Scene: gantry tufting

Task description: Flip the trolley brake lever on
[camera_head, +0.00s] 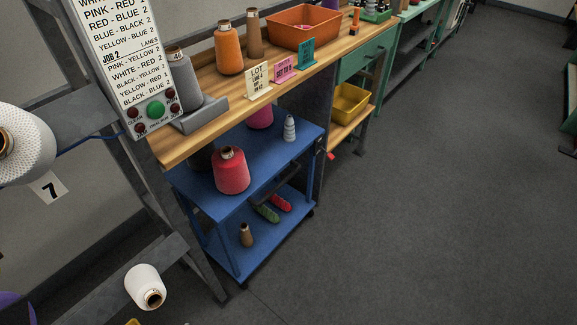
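The blue two-shelf trolley (267,160) stands beside the wooden bench, partly under its front edge. A red yarn cone (231,172) and a small grey-white cone (290,128) stand on the upper shelf, with a magenta cone (260,117) further back. Neither of my grippers shows in the head view.
The wooden bench (185,146) carries yarn cones, an orange bin (303,27) and small signs. A grey frame with a job panel (120,60) and white cones (146,287) stands at left. The grey floor (430,220) is clear at right.

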